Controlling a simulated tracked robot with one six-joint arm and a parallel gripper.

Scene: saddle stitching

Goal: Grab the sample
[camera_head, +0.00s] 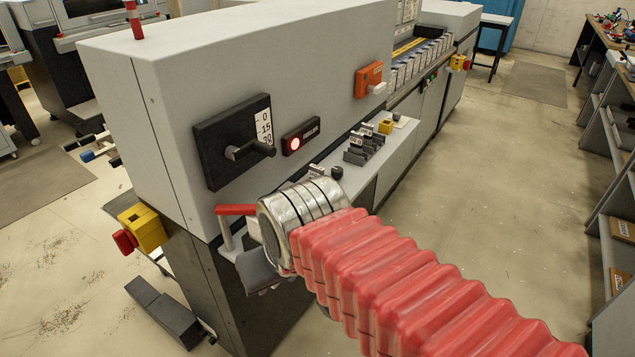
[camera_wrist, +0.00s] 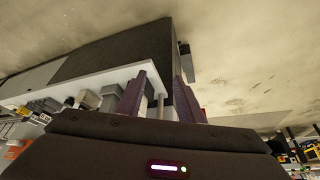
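My gripper (camera_wrist: 160,92) shows in the wrist view as two dark purple fingers standing apart, with a wide gap between them. A short pale post (camera_wrist: 160,106) shows in this gap; I cannot tell whether it is between the fingers or behind them. Neither finger visibly touches it. In the head view my arm with its red bellows reaches to the near end of the machine, and the wrist hides most of the gripper. I cannot make out anything that is clearly the sample; it may be hidden behind my wrist.
A red-topped bracket (camera_head: 236,210) stands close to my wrist. A yellow-red emergency stop (camera_head: 142,230) juts out left.

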